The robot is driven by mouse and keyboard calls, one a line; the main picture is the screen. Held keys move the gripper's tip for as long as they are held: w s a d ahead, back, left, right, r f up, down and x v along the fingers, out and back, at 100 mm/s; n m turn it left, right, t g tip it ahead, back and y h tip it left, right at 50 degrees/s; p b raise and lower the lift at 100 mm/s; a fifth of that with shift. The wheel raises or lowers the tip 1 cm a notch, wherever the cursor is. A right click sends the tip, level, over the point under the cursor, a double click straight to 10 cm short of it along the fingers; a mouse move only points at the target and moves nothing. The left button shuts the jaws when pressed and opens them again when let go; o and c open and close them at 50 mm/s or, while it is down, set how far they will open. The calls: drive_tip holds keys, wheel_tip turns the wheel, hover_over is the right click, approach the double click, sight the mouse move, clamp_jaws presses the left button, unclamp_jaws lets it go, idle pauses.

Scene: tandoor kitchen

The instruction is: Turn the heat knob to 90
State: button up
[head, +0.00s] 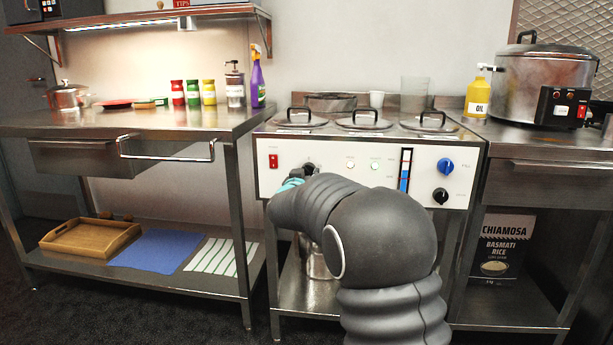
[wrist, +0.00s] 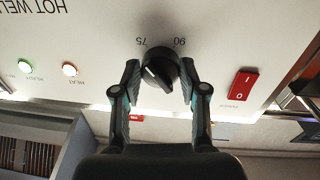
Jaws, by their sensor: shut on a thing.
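The black heat knob (wrist: 158,73) is on the white panel, upside down in the wrist view, with the marks 75 and 90 beside it. Its pale pointer line lies on the side toward 75. My gripper (wrist: 160,76) is shut on the knob, one finger on each side. In the head view the knob (head: 309,167) shows only in part behind my gripper (head: 298,174), at the left of the front panel (head: 330,158).
A red switch (head: 273,161) sits left of the knob, and two small lit lamps (wrist: 69,69) are on its other side. A blue knob (head: 446,166) and a black knob (head: 440,195) are at the panel's right. A drawer handle (head: 212,150) juts out at the left.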

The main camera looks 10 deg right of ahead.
drive_tip(key=m+b, duration=0.1)
drive_tip(key=m, duration=0.6)
drive_tip(key=shift+a+b, duration=0.1)
drive_tip(key=shift+b, duration=0.3)
drive_tip(key=m+b, duration=0.1)
drive_tip(key=m, duration=0.2)
drive_tip(key=shift+y, duration=0.4)
drive_tip(key=shift+r+m+b, duration=0.15)
drive_tip(key=shift+m+b, duration=0.55)
drive_tip(key=shift+m, duration=0.8)
drive_tip(key=o, duration=1.1)
drive_tip(key=shift+o, duration=0.2)
